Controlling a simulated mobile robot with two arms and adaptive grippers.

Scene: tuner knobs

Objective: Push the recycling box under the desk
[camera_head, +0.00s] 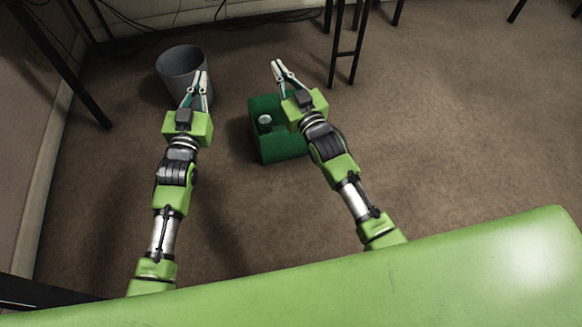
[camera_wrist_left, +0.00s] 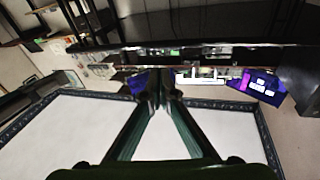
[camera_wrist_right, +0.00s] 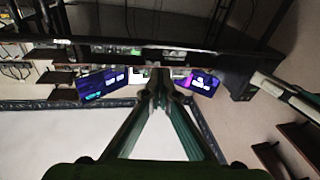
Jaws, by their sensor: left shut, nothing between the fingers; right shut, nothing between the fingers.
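The recycling box appears to be the green open box (camera_head: 281,150) on the carpet in the head view, with a small round can-like item (camera_head: 264,122) inside. My right arm covers its right part. My right gripper (camera_head: 277,66) is shut and empty, its tips showing just past the box's far edge. My left gripper (camera_head: 201,76) is shut and empty, overlapping the grey bin, left of the box. Shut fingers also show in the left wrist view (camera_wrist_left: 165,97) and right wrist view (camera_wrist_right: 160,90); neither shows the box. The desk's top is not visible in the head view.
A grey round bin (camera_head: 177,61) stands left of the box. Black legs (camera_head: 345,52) stand beyond the box to the right, another dark leg (camera_head: 62,68) at left. Cables lie along the far wall. The carpet (camera_head: 450,130) is clear on the right.

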